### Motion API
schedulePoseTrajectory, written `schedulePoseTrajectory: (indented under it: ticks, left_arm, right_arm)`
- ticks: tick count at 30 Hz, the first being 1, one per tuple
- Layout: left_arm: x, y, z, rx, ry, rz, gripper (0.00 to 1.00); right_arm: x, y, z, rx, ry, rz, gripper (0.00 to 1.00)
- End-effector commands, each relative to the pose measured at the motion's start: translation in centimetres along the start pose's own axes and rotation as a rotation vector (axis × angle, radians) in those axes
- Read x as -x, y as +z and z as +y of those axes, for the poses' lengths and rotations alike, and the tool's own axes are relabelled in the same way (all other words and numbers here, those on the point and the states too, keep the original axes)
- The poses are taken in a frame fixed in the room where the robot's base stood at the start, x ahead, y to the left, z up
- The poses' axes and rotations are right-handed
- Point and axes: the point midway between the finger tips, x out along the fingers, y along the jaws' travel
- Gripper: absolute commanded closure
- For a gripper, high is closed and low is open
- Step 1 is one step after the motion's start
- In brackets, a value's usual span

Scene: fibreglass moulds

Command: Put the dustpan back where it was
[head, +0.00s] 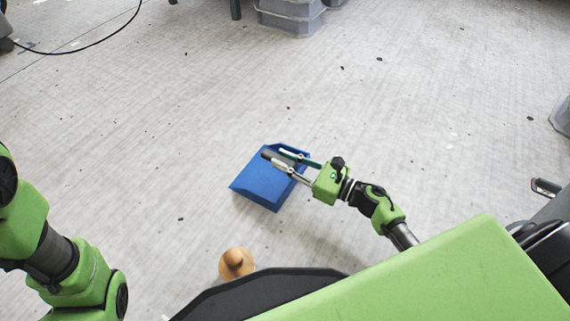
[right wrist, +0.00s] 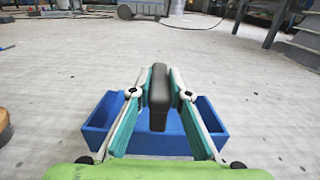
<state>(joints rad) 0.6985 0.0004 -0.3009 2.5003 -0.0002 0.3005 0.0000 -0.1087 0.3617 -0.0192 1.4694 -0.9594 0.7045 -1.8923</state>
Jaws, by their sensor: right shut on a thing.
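The blue dustpan (head: 262,183) is at the middle of the head view, low over or on the grey floor; I cannot tell whether it touches the floor. Its black handle (right wrist: 159,95) stands between the fingers of my right gripper (head: 284,160) in the right wrist view, where the blue pan (right wrist: 101,122) shows behind and below the fingers. My right gripper is shut on the dustpan's handle. Of my left arm only green and dark links show at the left of the head view; its gripper is out of sight.
An orange-brown rounded object (head: 236,263) stands on the floor near my base. Grey bins (head: 292,16) stand at the far top, and another grey container (head: 562,115) is at the right edge. A black cable (head: 95,43) lies at the top left. The floor around the dustpan is mostly clear, with small specks.

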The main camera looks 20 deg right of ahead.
Motion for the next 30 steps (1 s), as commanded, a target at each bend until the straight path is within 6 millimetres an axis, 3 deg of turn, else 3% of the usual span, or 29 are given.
schedulePoseTrajectory:
  ticks: [8, 9, 11, 23, 30]
  left_arm:
    - [-0.1, 0.1, 0.0, 0.0, 0.0, 0.0, 0.58]
    - [-0.1, 0.1, 0.0, 0.0, 0.0, 0.0, 0.58]
    - [-0.1, 0.1, 0.0, 0.0, 0.0, 0.0, 0.58]
    - [-0.2, 0.0, -0.1, -0.001, 0.0, 0.001, 0.58]
    - [-2.5, 0.8, -0.5, -0.001, 0.0, 0.001, 0.58]
  right_arm:
    - [0.0, 0.0, -0.1, 0.0, -0.001, -0.001, 1.0]
    - [0.0, -0.1, -0.1, 0.0, -0.001, 0.0, 0.8]
    - [0.0, -0.1, -0.1, 0.0, -0.001, 0.0, 0.66]
    - [0.0, 0.2, 0.0, 0.002, 0.001, 0.0, 0.66]
    - [4.0, 0.5, 0.0, -0.003, -0.003, 0.006, 0.66]
